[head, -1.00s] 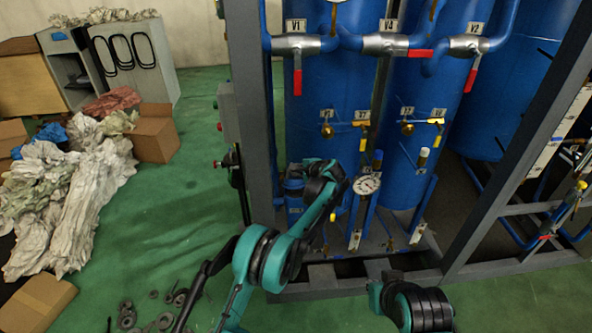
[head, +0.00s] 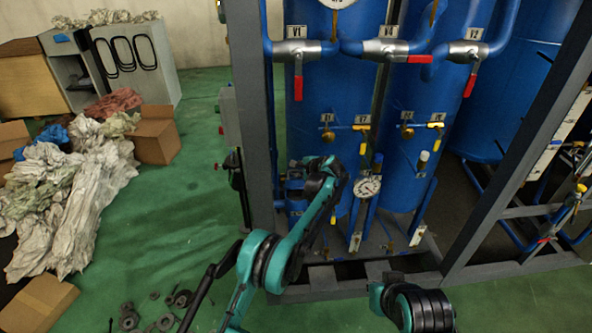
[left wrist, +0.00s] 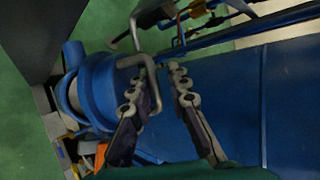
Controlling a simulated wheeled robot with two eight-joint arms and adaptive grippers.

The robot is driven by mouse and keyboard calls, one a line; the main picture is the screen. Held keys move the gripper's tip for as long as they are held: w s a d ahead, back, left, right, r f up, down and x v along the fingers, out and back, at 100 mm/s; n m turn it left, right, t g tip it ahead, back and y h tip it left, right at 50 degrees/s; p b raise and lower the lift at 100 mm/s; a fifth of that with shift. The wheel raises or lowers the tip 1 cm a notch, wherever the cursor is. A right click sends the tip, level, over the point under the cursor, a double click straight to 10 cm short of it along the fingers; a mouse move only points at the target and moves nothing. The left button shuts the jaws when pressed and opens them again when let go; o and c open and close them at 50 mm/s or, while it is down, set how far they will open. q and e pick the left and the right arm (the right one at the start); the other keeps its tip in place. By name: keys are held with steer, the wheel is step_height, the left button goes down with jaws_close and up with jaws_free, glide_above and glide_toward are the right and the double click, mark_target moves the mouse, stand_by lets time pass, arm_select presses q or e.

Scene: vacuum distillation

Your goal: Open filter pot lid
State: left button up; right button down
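The filter pot (head: 294,192) is a small blue vessel low at the left front of the blue tank frame, partly hidden by my left arm. In the left wrist view, the pot's round blue lid (left wrist: 98,92) lies left of my fingers. A bent grey metal handle (left wrist: 137,62) reaches between the fingers, nearer the left one. My left gripper (left wrist: 155,73) is open, its fingertips apart around the handle. In the head view, my left gripper (head: 308,167) is at the pot's upper right, its fingertips hard to make out. My right gripper is not in view.
A grey frame post (head: 252,110) stands just left of the pot. A pressure gauge (head: 367,187) and pipes are close on the right. Crumpled sheets (head: 75,200) and boxes lie on the left of the green floor, with loose rings nearer me.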

arm_select(q)
steer(key=v, duration=1.2)
steer(key=shift+d, duration=0.1)
